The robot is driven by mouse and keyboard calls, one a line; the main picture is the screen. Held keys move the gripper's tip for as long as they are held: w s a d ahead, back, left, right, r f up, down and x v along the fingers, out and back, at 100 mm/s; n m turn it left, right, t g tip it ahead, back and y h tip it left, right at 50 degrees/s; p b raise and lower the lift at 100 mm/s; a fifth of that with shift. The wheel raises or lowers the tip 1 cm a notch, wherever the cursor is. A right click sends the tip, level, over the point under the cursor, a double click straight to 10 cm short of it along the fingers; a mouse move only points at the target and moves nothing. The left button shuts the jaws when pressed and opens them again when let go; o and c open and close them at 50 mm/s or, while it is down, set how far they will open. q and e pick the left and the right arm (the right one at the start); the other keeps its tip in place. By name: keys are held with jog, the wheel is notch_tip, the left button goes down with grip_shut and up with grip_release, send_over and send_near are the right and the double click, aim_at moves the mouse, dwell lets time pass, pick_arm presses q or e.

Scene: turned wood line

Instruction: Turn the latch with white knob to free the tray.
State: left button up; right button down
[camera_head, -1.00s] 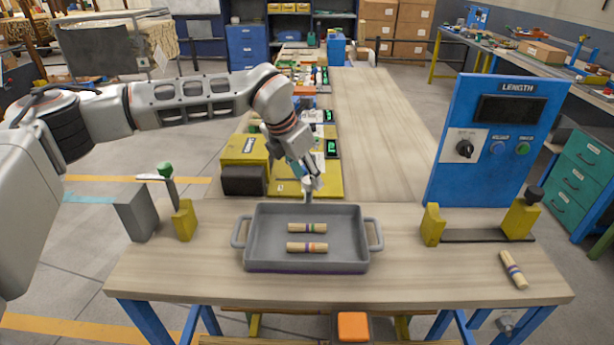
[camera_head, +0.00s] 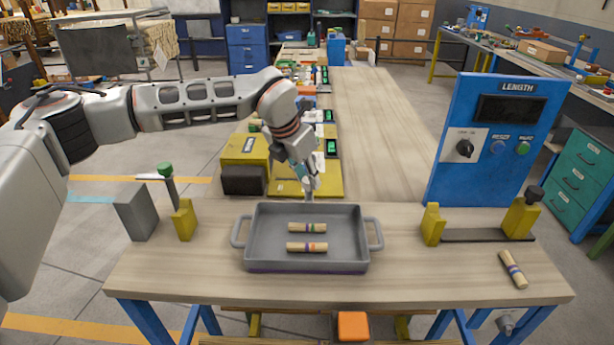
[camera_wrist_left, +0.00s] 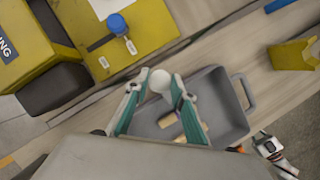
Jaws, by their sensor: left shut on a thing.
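The latch's white knob (camera_wrist_left: 160,81) sits between the fingertips of my left gripper (camera_wrist_left: 164,88) in the left wrist view. In the head view my left gripper (camera_head: 308,183) points down at the back edge of the tray and is shut on the knob. The fingers largely hide the knob and latch there. The grey tray (camera_head: 258,262) lies flat on the wooden table, just in front of the latch. It holds two striped wooden turned pieces (camera_head: 307,247). My right gripper is in neither view.
A green knob (camera_head: 165,168) stands at the left by a grey block (camera_head: 135,212) and a yellow block (camera_head: 185,220). A yellow fixture (camera_head: 432,225), a blue LENGTH panel (camera_head: 470,190) and a loose wooden piece (camera_head: 513,270) are at right. A blue knob (camera_wrist_left: 116,23) stands behind.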

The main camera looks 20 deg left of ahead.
pick_arm(q)
jog(key=n+y, duration=0.1)
jog(key=n, duration=0.3)
jog(key=shift+d+n+t+y, duration=0.2)
jog(key=shift+n+t+y, duration=0.1)
jog(key=shift+n+y, duration=0.1)
jog(key=n+y, duration=0.1)
jog(key=n, duration=0.3)
jog(key=shift+d+n+y+b, duration=0.1)
jog(key=shift+n+y+b, duration=0.2)
jog(key=shift+y+b, duration=0.1)
jog(key=n+g+y, duration=0.1)
jog(key=n, duration=0.3)
jog(key=shift+w+r, duration=0.1)
jog(key=shift+d+n+g+y, duration=0.1)
jog(key=shift+n+g+y, duration=0.5)
jog(key=shift+n, duration=1.3)
jog(key=o, duration=1.1)
jog(key=v, duration=1.2)
jog(key=shift+w, duration=0.15)
